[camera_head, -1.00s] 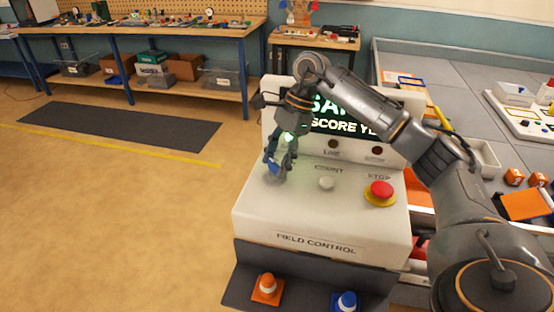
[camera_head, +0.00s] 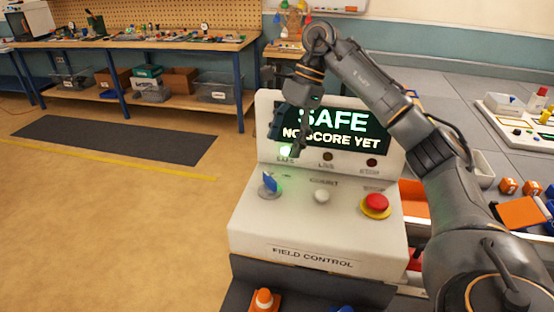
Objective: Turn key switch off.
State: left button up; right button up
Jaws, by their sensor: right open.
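The key switch (camera_head: 269,184) has a blue key handle on a round grey base, at the left of the sloped top of the white field control console (camera_head: 300,232). My right gripper (camera_head: 287,146) is open and empty above and behind the key, apart from it, in front of the console's upright panel. The display (camera_head: 345,129) reads "SAFE" and "NO SCORE YET"; my gripper covers part of its left side. The green lamp (camera_head: 285,152) labelled safe is lit. My left gripper is not in view.
A white count button (camera_head: 322,196) and a red stop button (camera_head: 376,203) sit right of the key.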

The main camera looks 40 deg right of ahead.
jog(key=shift+v, duration=1.4)
